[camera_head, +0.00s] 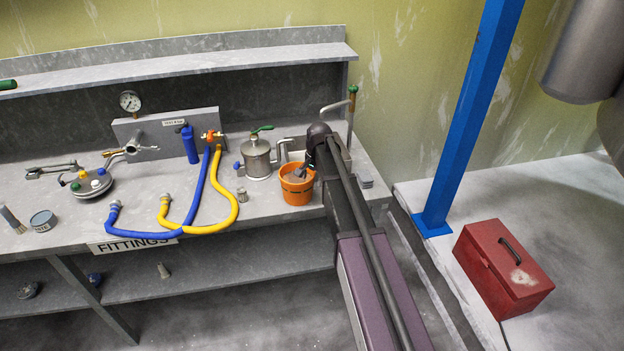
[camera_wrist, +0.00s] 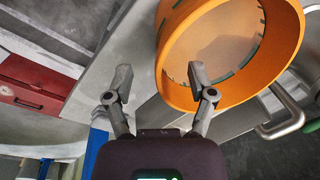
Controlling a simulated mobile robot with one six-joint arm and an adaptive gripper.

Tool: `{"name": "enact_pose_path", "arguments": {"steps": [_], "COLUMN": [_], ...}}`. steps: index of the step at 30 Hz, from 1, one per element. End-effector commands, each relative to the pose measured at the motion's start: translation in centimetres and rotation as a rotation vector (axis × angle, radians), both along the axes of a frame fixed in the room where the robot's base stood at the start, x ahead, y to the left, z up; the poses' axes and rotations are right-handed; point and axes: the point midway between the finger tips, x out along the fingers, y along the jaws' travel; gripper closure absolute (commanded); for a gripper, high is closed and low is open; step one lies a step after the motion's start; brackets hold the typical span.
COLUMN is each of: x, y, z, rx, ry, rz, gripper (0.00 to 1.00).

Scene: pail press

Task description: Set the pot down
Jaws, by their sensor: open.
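The orange pot (camera_head: 297,190), shaped like a pail, stands upright on the grey bench (camera_head: 255,212) near its front edge. Its top is open and shows a pale brownish inside. In the wrist view the orange pot (camera_wrist: 284,62) is large at the upper right. My gripper (camera_head: 300,170) is at the pot's rim, and its fingers are spread apart. In the wrist view my gripper (camera_wrist: 160,76) has one finger over the pot's opening and the other outside the near wall. I cannot tell whether a finger touches the wall. My arm hides some bench to the right.
A metal vessel (camera_head: 257,160) with a green handle stands just behind and left of the pot. Blue (camera_head: 200,190) and yellow (camera_head: 228,212) hoses lie further left. A blue post (camera_head: 465,125) and a red toolbox (camera_head: 503,265) stand right of the bench.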

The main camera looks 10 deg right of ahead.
Motion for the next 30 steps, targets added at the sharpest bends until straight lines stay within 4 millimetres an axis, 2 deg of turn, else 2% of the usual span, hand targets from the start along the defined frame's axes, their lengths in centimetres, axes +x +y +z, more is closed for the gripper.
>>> {"name": "enact_pose_path", "arguments": {"steps": [5, 30], "x": [0.0, 0.0], "y": [0.0, 0.0], "z": [0.7, 6.6], "rx": [0.000, 0.000], "ry": [0.000, 0.000], "rz": [0.000, 0.000], "gripper": [0.29, 0.29]}}
